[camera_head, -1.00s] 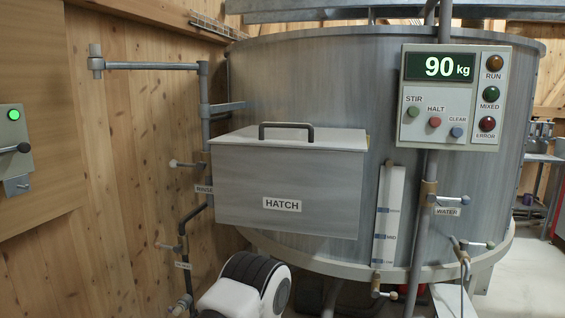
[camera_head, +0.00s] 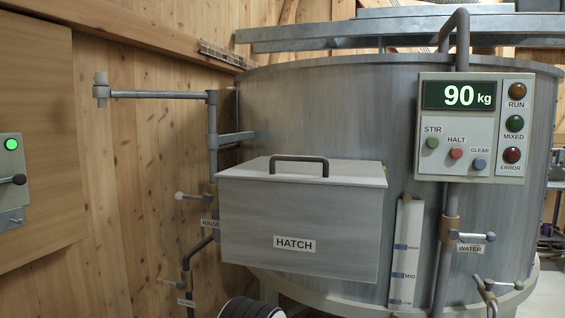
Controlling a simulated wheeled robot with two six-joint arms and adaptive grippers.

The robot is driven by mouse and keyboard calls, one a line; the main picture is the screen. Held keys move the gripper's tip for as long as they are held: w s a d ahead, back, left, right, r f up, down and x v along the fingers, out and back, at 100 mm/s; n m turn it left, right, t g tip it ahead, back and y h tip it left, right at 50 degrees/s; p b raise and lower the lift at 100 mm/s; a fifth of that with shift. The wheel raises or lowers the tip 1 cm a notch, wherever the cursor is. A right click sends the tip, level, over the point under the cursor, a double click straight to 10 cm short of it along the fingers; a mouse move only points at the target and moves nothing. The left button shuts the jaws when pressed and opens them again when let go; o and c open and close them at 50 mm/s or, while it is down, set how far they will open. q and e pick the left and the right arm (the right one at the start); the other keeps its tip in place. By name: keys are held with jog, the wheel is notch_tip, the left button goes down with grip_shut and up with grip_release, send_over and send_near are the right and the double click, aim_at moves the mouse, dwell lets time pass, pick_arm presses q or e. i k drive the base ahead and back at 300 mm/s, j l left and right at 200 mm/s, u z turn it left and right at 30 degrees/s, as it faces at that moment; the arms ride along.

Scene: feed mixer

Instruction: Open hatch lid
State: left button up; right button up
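The hatch (camera_head: 300,235) is a grey box on the front of the round mixer tank, with a HATCH label on its front face. Its lid (camera_head: 230,170) lies flat and closed on top. A dark bar handle (camera_head: 299,158) stands up from the lid. Neither gripper shows in the head view. A dark ribbed part, probably one of my arm links, shows at the bottom edge, below the hatch.
A control panel (camera_head: 475,128) reading 90 kg is mounted right of the hatch. A rinse pipe (camera_head: 212,130) with a side arm stands left of it. A level gauge (camera_head: 406,250) and water valve (camera_head: 455,236) are at the lower right. A wooden wall (camera_head: 125,190) borders the left.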

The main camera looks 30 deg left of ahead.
aim_at(305, 168)
jog(key=i+j+u, duration=0.2)
jog(key=i+j, duration=0.15)
jog(key=i+j+u, duration=0.15)
jog(key=i+j, duration=0.15)
jog(key=i, duration=0.2)
jog(key=k+u, duration=0.1)
jog(key=u, duration=0.15)
jog(key=i+z, duration=0.2)
